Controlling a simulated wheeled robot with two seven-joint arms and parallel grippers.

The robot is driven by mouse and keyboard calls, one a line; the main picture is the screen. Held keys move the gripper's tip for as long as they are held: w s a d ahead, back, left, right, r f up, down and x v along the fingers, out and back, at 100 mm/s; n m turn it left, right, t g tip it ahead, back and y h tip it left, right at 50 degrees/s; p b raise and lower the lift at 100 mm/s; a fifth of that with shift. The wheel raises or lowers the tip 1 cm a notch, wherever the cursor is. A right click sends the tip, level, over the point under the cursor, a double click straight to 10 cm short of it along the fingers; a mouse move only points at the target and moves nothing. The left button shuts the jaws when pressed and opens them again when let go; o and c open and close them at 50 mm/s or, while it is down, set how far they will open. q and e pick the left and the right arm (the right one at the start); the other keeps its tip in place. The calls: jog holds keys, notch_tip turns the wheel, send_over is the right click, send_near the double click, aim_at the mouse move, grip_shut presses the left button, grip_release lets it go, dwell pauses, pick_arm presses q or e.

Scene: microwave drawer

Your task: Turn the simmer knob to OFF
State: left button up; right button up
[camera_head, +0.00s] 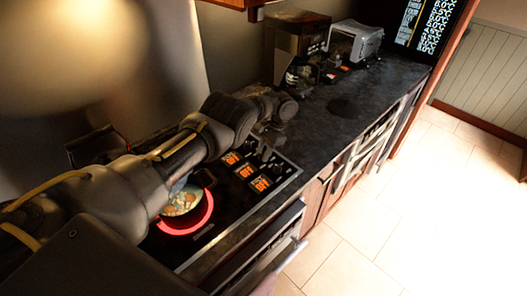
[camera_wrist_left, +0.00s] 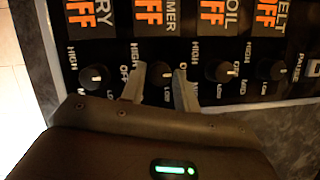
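The simmer knob (camera_wrist_left: 158,74) is a black knob with a pale mark, below the display (camera_wrist_left: 150,12) whose visible text reads "MMER" and, in orange, "OFF". My left gripper (camera_wrist_left: 160,70) has its two pale fingers apart, one on each side of this knob; I cannot tell whether they touch it. In the head view my left gripper (camera_head: 270,128) is over the far end of the stove's control panel (camera_head: 283,172), partly hidden by my arm. My right gripper is not in view.
Other knobs stand close by, one to the left (camera_wrist_left: 93,76) and two to the right (camera_wrist_left: 218,71). A pan of food (camera_head: 182,203) sits on a red glowing burner (camera_head: 206,215). A coffee machine (camera_head: 296,45) and toaster (camera_head: 356,42) stand farther back on the dark counter (camera_head: 320,125).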

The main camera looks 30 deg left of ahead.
pick_arm(q)
jog(key=o, duration=0.3)
jog(key=v, duration=1)
jog(key=shift+w+d+r+b, duration=0.15)
jog(key=shift+w+r+b, duration=0.05)
jog(key=shift+r+b, duration=0.15)
jog(key=shift+s+f, duration=0.1)
